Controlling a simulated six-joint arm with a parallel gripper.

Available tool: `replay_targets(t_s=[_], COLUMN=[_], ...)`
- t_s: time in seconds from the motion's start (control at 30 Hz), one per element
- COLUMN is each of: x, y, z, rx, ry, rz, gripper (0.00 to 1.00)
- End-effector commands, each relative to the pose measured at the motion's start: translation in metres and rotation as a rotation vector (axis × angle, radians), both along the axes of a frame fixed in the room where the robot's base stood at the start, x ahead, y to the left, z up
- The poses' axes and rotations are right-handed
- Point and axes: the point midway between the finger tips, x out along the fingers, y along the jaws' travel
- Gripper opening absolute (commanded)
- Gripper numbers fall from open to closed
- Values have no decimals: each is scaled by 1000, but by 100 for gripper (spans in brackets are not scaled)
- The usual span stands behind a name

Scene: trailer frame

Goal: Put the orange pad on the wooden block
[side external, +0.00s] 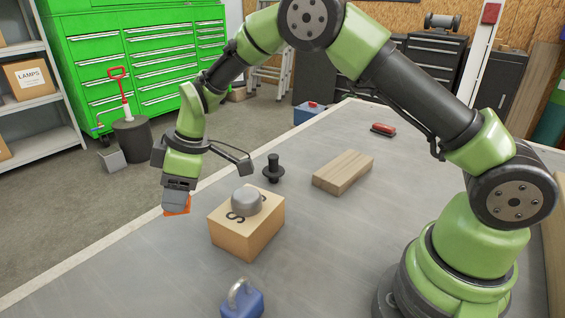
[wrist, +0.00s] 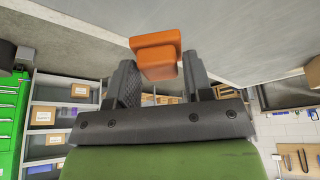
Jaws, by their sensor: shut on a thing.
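My gripper (side external: 179,194) is shut on the orange pad (side external: 177,208) and points down near the left edge of the table in the side view. In the wrist view the orange pad (wrist: 156,52) sits between the two fingers of my gripper (wrist: 159,72) and sticks out past their tips. The wooden block (side external: 343,172) lies flat on the table, to the right of my gripper and apart from it. Its top is bare. The wrist view does not show the block.
A light brown box (side external: 245,240) with a grey lump (side external: 246,201) on top stands between my gripper and the block. A black knobbed piece (side external: 273,169) stands behind it. A blue padlock (side external: 241,301) is in front. A red item (side external: 383,129) and blue box (side external: 308,113) lie farther back.

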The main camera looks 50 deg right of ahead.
Motion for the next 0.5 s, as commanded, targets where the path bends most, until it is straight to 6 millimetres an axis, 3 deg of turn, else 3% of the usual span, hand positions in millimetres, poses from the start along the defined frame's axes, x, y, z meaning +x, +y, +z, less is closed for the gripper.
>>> replay_targets(t_s=[0.03, 0.27, 0.5], x=[8, 13, -25], y=[-32, -164, -296], z=[2, 8, 15], rx=[0, 1, 3], ry=[0, 0, -1], rz=[-64, -314, -579], gripper=[24, 24, 24])
